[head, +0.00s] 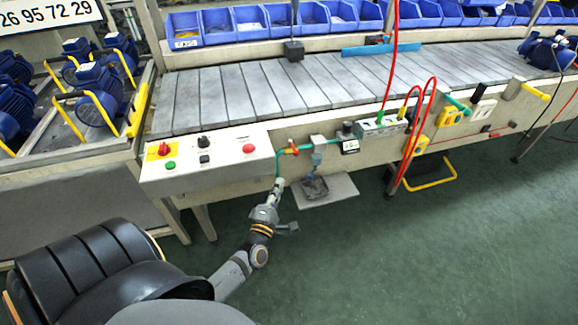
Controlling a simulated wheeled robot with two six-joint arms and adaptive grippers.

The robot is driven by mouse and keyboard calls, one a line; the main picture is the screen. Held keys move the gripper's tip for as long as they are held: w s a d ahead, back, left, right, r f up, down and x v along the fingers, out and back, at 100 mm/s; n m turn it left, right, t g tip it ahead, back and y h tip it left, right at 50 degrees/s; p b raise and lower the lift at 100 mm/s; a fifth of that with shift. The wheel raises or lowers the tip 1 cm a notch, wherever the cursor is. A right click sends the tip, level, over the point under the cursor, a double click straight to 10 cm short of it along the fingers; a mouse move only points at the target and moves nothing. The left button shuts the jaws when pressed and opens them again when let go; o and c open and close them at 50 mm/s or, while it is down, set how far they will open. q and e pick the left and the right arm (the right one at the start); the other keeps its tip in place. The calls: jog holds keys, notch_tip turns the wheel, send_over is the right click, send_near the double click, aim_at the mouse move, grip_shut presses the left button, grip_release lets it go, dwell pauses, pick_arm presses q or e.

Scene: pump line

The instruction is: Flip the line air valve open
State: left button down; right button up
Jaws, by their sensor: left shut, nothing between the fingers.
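The line air valve (291,150) sits on the front rail of the conveyor line, just right of the control panel. It has a small red and orange handle on a green pipe. The handle's exact position is too small to tell. My left gripper (279,184) reaches up from below, with its fingertips shut and empty. It is just under the valve, close to the green pipe, and I cannot tell whether it touches. My right gripper is not in view.
The control panel (207,158) with knobs and buttons is left of the valve. A grey filter unit (318,146) hangs right of it, above a small shelf (336,190). Red hoses (412,140) loop farther right. The green floor below is clear.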

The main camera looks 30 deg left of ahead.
pick_arm(q)
send_near(293, 147)
jog(key=w, duration=0.3)
jog(key=shift+w+a, duration=0.2)
jog(key=shift+a, duration=0.15)
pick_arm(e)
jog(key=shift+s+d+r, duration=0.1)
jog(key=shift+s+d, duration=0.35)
pick_arm(q)
jog(key=shift+w+r+y, duration=0.1)
jog(key=shift+w+y, duration=0.05)
jog(key=shift+y, duration=0.15)
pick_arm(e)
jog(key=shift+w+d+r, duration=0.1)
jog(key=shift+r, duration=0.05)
